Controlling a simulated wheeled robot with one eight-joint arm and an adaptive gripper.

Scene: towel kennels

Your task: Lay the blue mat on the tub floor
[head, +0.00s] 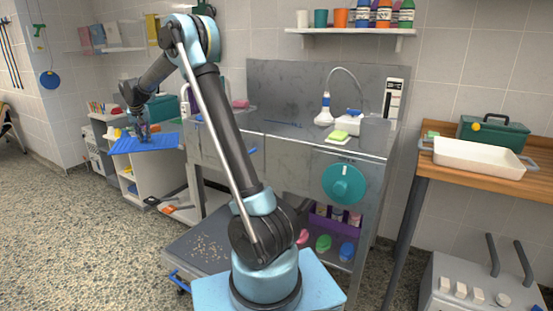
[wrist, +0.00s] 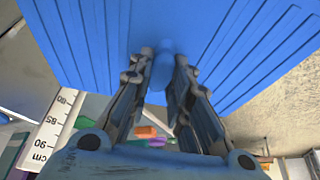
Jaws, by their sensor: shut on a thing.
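The blue mat (head: 158,145) is a flat ribbed sheet, held out in the air at the left in the head view. In the wrist view the blue mat (wrist: 90,40) fills the upper part, with a rounded blue grip at its middle. My gripper (head: 143,134) is at the mat; in the wrist view its fingers (wrist: 163,68) are closed around that grip. The grey steel tub (head: 275,152) stands right of the mat, with a tall back panel. Most of its floor is hidden behind the front wall and my arm. The mat is outside it, to the left.
A shower head (head: 326,110) and a green sponge (head: 339,135) are at the tub's right. A white shelf unit (head: 160,172) stands below the mat. A wooden counter (head: 540,182) with a white tray (head: 478,158) is at the right. Open floor lies at the left.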

